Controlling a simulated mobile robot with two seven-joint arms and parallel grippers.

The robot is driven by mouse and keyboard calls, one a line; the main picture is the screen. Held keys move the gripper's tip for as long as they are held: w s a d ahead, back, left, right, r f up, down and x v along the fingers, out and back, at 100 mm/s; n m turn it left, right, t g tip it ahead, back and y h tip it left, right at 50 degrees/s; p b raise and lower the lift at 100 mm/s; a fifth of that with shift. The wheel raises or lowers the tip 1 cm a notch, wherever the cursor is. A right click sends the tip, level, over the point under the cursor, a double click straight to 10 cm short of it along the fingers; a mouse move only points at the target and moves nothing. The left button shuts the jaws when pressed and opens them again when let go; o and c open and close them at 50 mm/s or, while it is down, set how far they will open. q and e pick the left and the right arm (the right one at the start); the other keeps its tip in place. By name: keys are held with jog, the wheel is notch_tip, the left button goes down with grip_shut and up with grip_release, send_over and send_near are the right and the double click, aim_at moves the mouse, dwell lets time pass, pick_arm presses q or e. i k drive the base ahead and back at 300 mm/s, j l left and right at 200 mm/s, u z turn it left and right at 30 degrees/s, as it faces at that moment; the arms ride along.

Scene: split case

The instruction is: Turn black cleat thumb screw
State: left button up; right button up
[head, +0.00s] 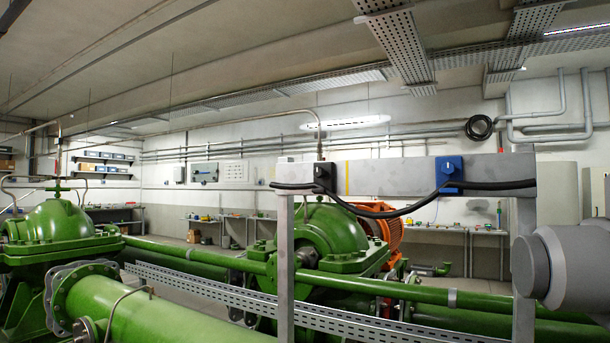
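A black cleat (323,178) sits on the front face of a grey horizontal beam (400,176), left of centre. Its thumb screw is too small to make out clearly. A blue cleat (449,172) with a dark knob sits further right on the same beam. A black cable (385,214) runs from the beam's left end to the black cleat, sags below the beam, rises to the blue cleat and continues right. Neither of my grippers is in view. A grey arm link, which looks like mine, shows at the right edge.
Two grey posts (285,270) carry the beam. Green pumps (325,235) and pipes (180,322) stand behind and below it. A perforated tray (250,300) runs behind the posts. Benches line the far wall. The space directly in front of the black cleat looks clear.

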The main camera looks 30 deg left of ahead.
aim_at(318, 172)
jog(key=i+j, duration=0.1)
jog(key=j, duration=0.35)
jog(key=i+j, duration=0.15)
jog(key=j, duration=0.25)
jog(key=i+j, duration=0.1)
jog(key=j, duration=0.35)
jog(key=i+j, duration=0.15)
jog(key=j, duration=0.25)
